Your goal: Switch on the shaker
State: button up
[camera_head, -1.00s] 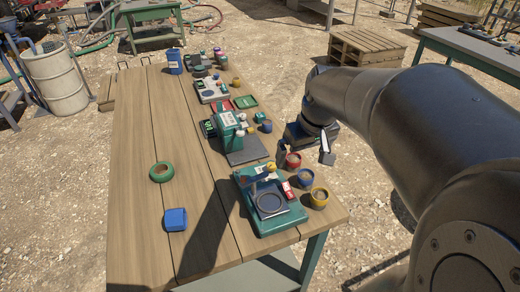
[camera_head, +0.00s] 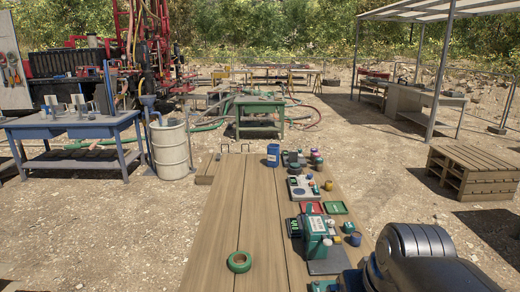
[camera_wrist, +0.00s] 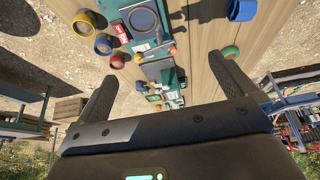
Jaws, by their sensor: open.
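No switch I can make out is labelled as the shaker's. In the wrist view a teal bench device (camera_wrist: 112,6) with a grey plate and dark ring lies at the top centre. A red labelled piece (camera_wrist: 122,32) and a small orange part (camera_wrist: 173,50) are by it. My gripper (camera_wrist: 165,86) is open and empty, its fingers apart above the table. In the head view a green upright device (camera_head: 317,226) stands on the table's right side; my arm (camera_head: 415,255) is at the lower right and hides the table's near right corner.
Small pots, including a yellow one (camera_wrist: 103,45) and a red one (camera_wrist: 83,26), stand beside the teal device. A green ring (camera_head: 239,262) lies on the wooden table (camera_head: 222,225). A blue container (camera_head: 273,155) stands at its far end. The table's left side is largely clear.

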jog(key=shift+t, duration=0.4)
jog(key=a, duration=0.1)
jog(key=s+a+f, duration=0.1)
jog(key=s+a, duration=0.1)
jog(key=shift+s+a+f, duration=0.1)
jog(key=shift+s+f, duration=0.1)
jog(key=shift+f, duration=0.1)
